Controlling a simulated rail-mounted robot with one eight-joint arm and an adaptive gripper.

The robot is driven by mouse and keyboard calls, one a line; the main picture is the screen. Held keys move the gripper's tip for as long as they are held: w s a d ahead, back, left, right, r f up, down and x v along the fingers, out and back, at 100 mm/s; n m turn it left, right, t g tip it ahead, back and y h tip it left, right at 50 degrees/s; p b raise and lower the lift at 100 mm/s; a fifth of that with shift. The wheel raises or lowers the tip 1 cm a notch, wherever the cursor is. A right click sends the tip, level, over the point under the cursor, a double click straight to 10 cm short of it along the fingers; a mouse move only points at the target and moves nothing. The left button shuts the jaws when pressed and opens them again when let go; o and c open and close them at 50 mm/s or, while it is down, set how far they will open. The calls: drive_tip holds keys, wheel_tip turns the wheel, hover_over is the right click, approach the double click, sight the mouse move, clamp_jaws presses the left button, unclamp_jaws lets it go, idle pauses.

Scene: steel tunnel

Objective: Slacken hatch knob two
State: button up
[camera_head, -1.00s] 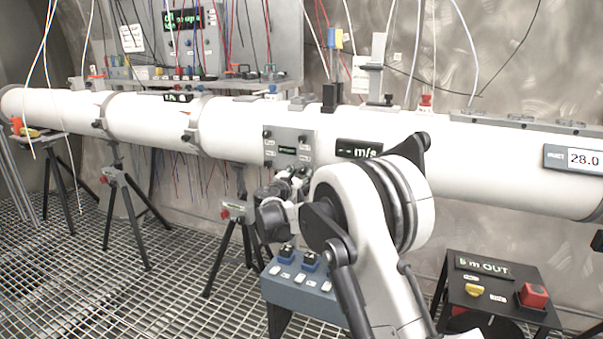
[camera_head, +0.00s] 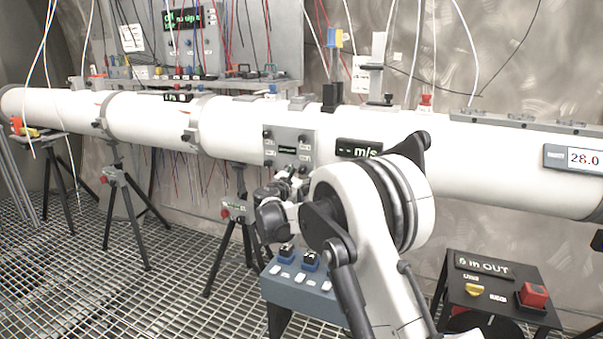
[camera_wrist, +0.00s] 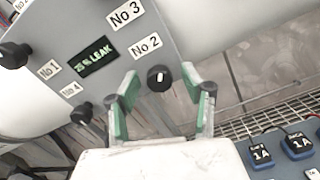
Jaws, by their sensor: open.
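The grey hatch plate (camera_head: 311,137) sits on the front of the white tube, and it fills the upper left of the wrist view (camera_wrist: 72,24). Hatch knob two (camera_wrist: 160,78) is a round black knob with a white mark, just below the "No 2" label (camera_wrist: 145,45). My gripper (camera_wrist: 161,85) is open, with its green-padded fingers on either side of the knob and a visible gap to each. Whether the fingertips reach to the knob's depth I cannot tell. In the head view my gripper is small and partly hidden by my arm in front of the plate.
Other black knobs sit by "No 1" (camera_wrist: 14,55) and "No 4" (camera_wrist: 82,113). A green display (camera_wrist: 91,57) reads "25 % LEAK". A blue switch box (camera_head: 300,284) stands below my gripper. A black box with a red button (camera_head: 533,295) stands at right.

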drive_tip(key=v, duration=1.2)
